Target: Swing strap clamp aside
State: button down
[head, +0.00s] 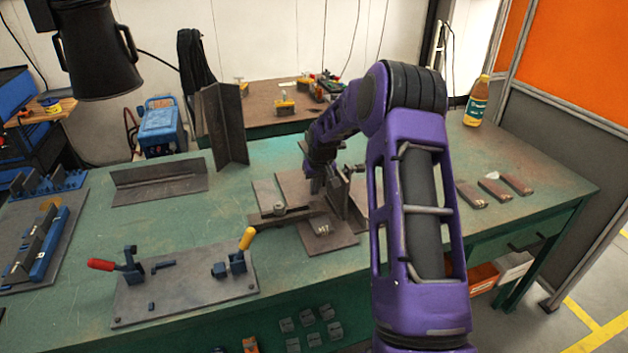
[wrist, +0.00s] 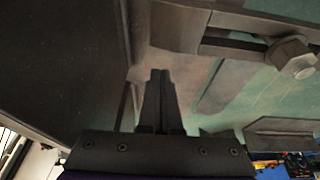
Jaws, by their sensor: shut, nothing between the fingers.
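The strap clamp (head: 300,212) is a dark slotted bar with a hex nut (head: 280,209), lying over flat steel plates (head: 330,240) in mid-bench. In the wrist view the strap (wrist: 210,28) and its nut (wrist: 293,56) show at upper right. My gripper (wrist: 160,75) is shut and empty, with its fingertips together to the left of the strap's end. A visible gap in the wrist picture separates them from the strap; whether they touch the plate behind is unclear. In the head view my gripper (head: 316,186) is partly hidden among upright plates behind the strap.
An upright steel plate (head: 358,195) stands close by my gripper. A fixture plate with toggle clamps (head: 185,285) lies front left, and an angle piece (head: 160,185) lies behind it. Small bars (head: 470,195) and a bottle (head: 478,102) are at right. The bench's left middle has free room.

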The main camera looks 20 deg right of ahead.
jog(key=shift+s, duration=1.1)
jog(key=shift+s+f, duration=0.1)
jog(key=shift+s, duration=0.05)
jog(key=shift+s+m+b, duration=0.25)
jog(key=shift+m+b, duration=0.1)
jog(key=shift+m, duration=0.05)
